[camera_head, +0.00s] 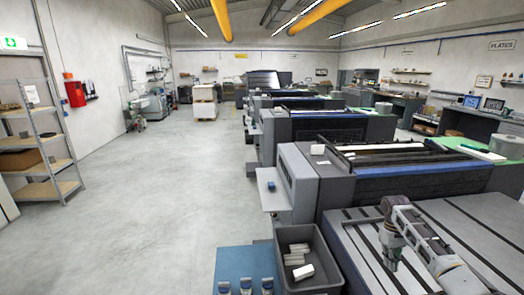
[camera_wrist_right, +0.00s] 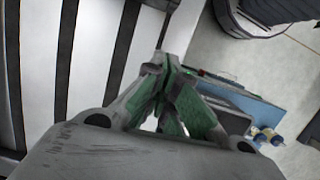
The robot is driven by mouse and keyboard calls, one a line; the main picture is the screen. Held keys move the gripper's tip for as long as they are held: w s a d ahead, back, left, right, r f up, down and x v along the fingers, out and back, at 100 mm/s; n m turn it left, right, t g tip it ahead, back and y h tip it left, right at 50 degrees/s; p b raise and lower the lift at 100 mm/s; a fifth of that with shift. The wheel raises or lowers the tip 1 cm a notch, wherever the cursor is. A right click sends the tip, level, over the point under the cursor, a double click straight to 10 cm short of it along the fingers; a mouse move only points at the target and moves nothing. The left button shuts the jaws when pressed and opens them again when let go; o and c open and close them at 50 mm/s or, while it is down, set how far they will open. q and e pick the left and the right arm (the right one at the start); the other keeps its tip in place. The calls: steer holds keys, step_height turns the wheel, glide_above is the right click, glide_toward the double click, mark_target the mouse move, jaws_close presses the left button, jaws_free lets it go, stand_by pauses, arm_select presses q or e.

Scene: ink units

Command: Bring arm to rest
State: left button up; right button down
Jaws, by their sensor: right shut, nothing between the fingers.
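My right arm (camera_head: 420,235) comes in from the lower right of the head view, bent over a grey slotted table top. Its gripper (camera_head: 388,264) hangs downward above that surface. In the right wrist view the gripper (camera_wrist_right: 165,68) shows green-padded fingers drawn together, with nothing held between them. My left arm and left gripper are in neither view.
A grey bin (camera_head: 281,240) holding several pale blocks (camera_head: 298,257) stands left of the slotted table (camera_head: 350,248). A blue surface (camera_head: 232,262) with several small bottles (camera_head: 245,284) lies further left. Printing machines (camera_head: 308,170) stand behind. The floor at left is open.

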steer(key=s+a+f+n+t, duration=0.1)
steer(key=s+a+f+n, duration=0.1)
steer(key=s+a+f, duration=0.6)
steer(key=s+a+f+n+t, duration=0.1)
steer(key=s+a+f, duration=0.25)
steer(key=a, duration=0.95)
steer(key=s+a+t, duration=0.2)
steer(key=s+a, duration=0.5)
steer(key=s, duration=0.1)
steer(key=s+r+m+t, duration=0.2)
steer(key=s+r, duration=0.7)
steer(key=s, duration=0.2)
step_height(320, 180, down, 32)
steer(key=s+f+g, duration=0.1)
steer(key=s, duration=0.1)
steer(key=s+d+f, duration=0.2)
steer(key=s+f, duration=0.7)
steer(key=s, duration=0.2)
steer(key=s+d+f+g, duration=0.1)
steer(key=s+d+f, duration=0.1)
steer(key=s+f, duration=0.8)
steer(key=shift+s+d+f+y, duration=0.3)
steer(key=shift+s+d, duration=0.05)
steer(key=shift+s, duration=0.4)
